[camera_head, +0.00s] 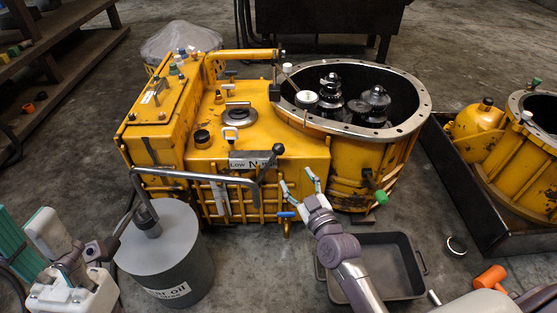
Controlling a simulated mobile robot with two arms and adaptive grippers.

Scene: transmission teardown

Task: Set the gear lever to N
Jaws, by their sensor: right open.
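The gear lever (278,149) has a round black knob and stands at the front of the yellow transmission housing (300,158). Its knob is in front of the right end of the label plate (240,162), right of the letter N, and covers part of the last word. "Low" and "N" are readable. The lever's lower end is hard to separate from a grey pipe. My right gripper (299,186) is open and empty, just below and right of the knob, apart from it. My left gripper (12,242) is at the left edge, partly cut off, far from the lever.
A grey oil drum (165,252) stands at front left, its bent pipe (195,176) crossing before the housing. A dark tray (385,268) lies at front right. Another yellow housing (525,165) sits in a black bin (462,180). A shelf (65,25) is at back left.

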